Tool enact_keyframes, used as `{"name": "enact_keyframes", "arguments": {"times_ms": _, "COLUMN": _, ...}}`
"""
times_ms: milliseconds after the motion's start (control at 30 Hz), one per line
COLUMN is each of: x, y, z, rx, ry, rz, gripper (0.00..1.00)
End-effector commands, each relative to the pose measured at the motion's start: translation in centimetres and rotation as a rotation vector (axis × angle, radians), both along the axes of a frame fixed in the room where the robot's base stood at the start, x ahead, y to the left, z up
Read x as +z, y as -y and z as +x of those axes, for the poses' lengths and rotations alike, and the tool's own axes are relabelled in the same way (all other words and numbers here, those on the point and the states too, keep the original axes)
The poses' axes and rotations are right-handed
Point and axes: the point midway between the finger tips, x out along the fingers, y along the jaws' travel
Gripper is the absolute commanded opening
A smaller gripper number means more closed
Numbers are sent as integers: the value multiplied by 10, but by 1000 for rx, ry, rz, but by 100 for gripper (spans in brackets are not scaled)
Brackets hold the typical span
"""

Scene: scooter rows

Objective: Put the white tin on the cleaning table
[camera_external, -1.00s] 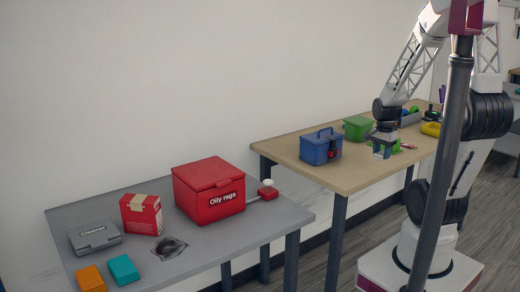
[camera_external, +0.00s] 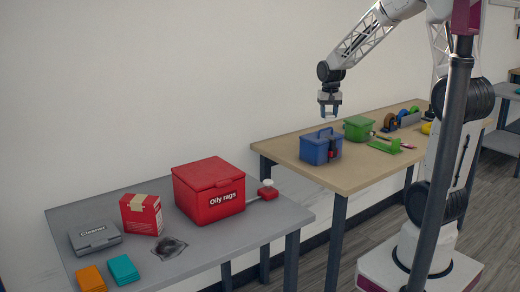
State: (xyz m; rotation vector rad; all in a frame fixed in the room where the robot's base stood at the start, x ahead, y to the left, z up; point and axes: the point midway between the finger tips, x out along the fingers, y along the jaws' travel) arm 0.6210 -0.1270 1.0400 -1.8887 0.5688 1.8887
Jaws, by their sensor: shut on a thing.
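My gripper (camera_external: 329,109) is in the air above the near end of the wooden table, over the blue box. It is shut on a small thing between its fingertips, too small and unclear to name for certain. I cannot make out a white tin standing anywhere else. The grey table (camera_external: 225,243), with cleaning things on it, stands at the left front. My gripper is up and to the right of it, apart from it.
On the grey table are a grey "Cleaner" case (camera_external: 95,238), a red carton (camera_external: 141,214), a red "Oily rags" bin (camera_external: 209,190), a red button unit (camera_external: 267,191), orange and teal pads and a dark rag (camera_external: 170,246). The wooden table (camera_external: 350,180) holds a blue box (camera_external: 320,148) and green box (camera_external: 357,128).

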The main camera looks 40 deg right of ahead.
Motion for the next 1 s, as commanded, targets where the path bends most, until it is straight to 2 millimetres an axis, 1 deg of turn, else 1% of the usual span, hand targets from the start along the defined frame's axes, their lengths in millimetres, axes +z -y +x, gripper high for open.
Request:
{"name": "enact_keyframes", "arguments": {"times_ms": 33, "x": 1, "y": -10, "z": 12, "rx": 23, "ry": 0, "rz": 0, "gripper": 20}}
{"name": "enact_keyframes", "arguments": {"times_ms": 100, "x": 1, "y": -23, "z": 26, "rx": 48, "ry": -1, "rz": 1, "gripper": 20}}
{"name": "enact_keyframes", "arguments": {"times_ms": 267, "x": -2, "y": -54, "z": 56, "rx": 89, "ry": -1, "rz": 1, "gripper": 20}}
{"name": "enact_keyframes", "arguments": {"times_ms": 400, "x": -4, "y": -83, "z": 81, "rx": 124, "ry": 0, "rz": 0, "gripper": 20}}
{"name": "enact_keyframes", "arguments": {"times_ms": 667, "x": -13, "y": -144, "z": 122, "rx": 191, "ry": -1, "rz": 1, "gripper": 20}}
{"name": "enact_keyframes", "arguments": {"times_ms": 867, "x": -22, "y": -195, "z": 150, "rx": 244, "ry": -1, "rz": 0, "gripper": 20}}
{"name": "enact_keyframes", "arguments": {"times_ms": 1000, "x": -28, "y": -233, "z": 166, "rx": 280, "ry": -1, "rz": 0, "gripper": 20}}
